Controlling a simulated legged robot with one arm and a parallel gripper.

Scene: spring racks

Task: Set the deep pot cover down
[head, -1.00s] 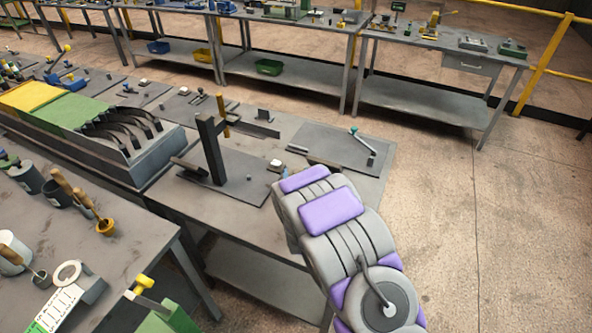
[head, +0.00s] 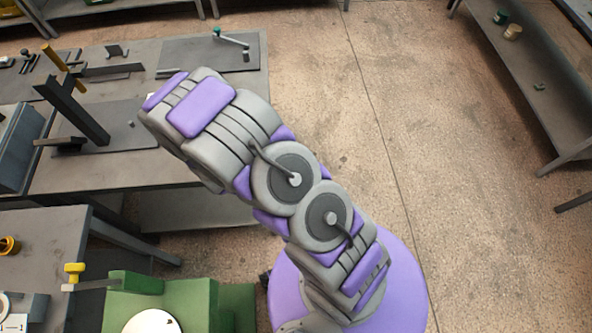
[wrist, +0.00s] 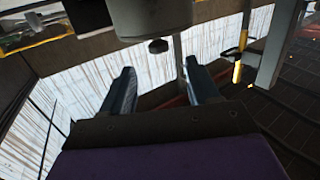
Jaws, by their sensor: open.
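My gripper (wrist: 160,66) is open in the wrist view, its two dark fingers apart with nothing between them. A grey block-like body with a small black knob (wrist: 158,46) below it shows at the top of that view, beyond the fingertips; I cannot tell whether it is the deep pot cover. I cannot make out the cover in the head view. There my arm reaches up and left over the edge of a grey bench (head: 90,180), and it hides my gripper.
On the bench stand a dark post (head: 75,110) and a flat plate with a teal-tipped crank (head: 230,38). A shelved bench (head: 530,75) stands at upper right. The floor between is clear.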

